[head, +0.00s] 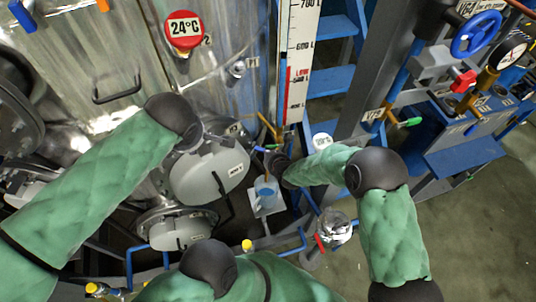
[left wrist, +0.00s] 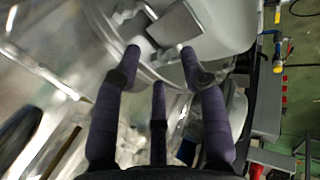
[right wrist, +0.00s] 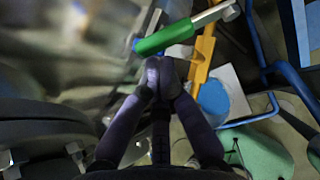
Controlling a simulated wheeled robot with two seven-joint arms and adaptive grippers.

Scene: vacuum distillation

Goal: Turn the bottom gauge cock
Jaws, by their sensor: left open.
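The level gauge scale (head: 298,60) stands upright at the centre of the head view, with a yellow lever (head: 267,126) at its lower end. In the right wrist view a green-handled lever on a metal stem (right wrist: 166,37) lies just beyond my right gripper (right wrist: 161,66). A yellow part (right wrist: 204,55) is beside it. I cannot tell which belongs to the bottom gauge cock. My right gripper's fingertips are together, close to the green handle, with nothing visible between them. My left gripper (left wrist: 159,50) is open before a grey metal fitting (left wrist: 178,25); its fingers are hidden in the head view.
Blue steps (head: 330,80) and a post (head: 373,70) stand right. Open floor lies far right.

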